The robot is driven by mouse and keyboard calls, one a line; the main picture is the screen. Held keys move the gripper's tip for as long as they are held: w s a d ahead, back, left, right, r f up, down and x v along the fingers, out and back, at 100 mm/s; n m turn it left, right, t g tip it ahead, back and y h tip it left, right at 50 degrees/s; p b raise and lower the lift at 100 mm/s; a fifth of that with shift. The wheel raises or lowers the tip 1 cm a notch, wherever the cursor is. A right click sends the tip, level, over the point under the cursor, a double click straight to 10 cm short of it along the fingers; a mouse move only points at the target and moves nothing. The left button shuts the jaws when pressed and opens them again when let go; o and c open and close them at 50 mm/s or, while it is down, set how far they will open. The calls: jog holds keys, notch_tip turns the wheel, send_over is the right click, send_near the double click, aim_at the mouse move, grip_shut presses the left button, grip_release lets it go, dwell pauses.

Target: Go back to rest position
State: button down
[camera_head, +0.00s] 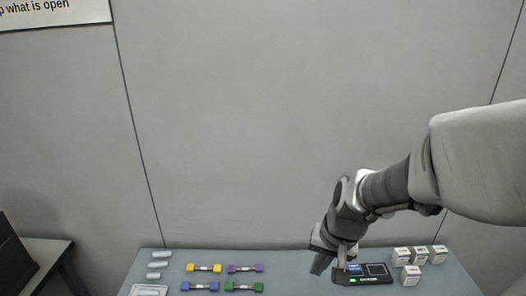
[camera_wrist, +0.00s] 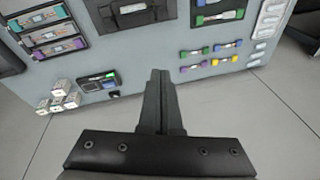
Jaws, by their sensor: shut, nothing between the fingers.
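My gripper (camera_wrist: 160,74) is shut and empty in the wrist view, its two fingers together. In the head view my gripper (camera_head: 340,270) hangs at the left end of a small black device (camera_head: 376,271) and partly covers it. The device also shows in the wrist view (camera_wrist: 97,86), left of the fingers and apart from them, with a lit green display. The fingers there point over the table edge, between the device and the coloured-ended pieces.
The grey-blue table (camera_head: 300,287) holds several white boxes (camera_head: 411,274) right of the device. Yellow (camera_head: 203,268), purple (camera_head: 245,268), blue (camera_head: 200,287) and green (camera_head: 244,287) ended pieces lie left, beside pale cylinders (camera_head: 160,254). The wrist view shows trays (camera_wrist: 130,13) farther in. Open floor (camera_wrist: 260,120) lies beyond the table edge.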

jog(key=s+d+r+n+t+h, duration=0.1)
jog(key=s+d+r+n+t, duration=0.1)
jog(key=s+r, duration=1)
jog(key=shift+d+r+n+t, duration=0.2)
jog(key=shift+r+n+t, duration=0.3)
jog(key=shift+r, duration=0.05)
dwell(0.3)
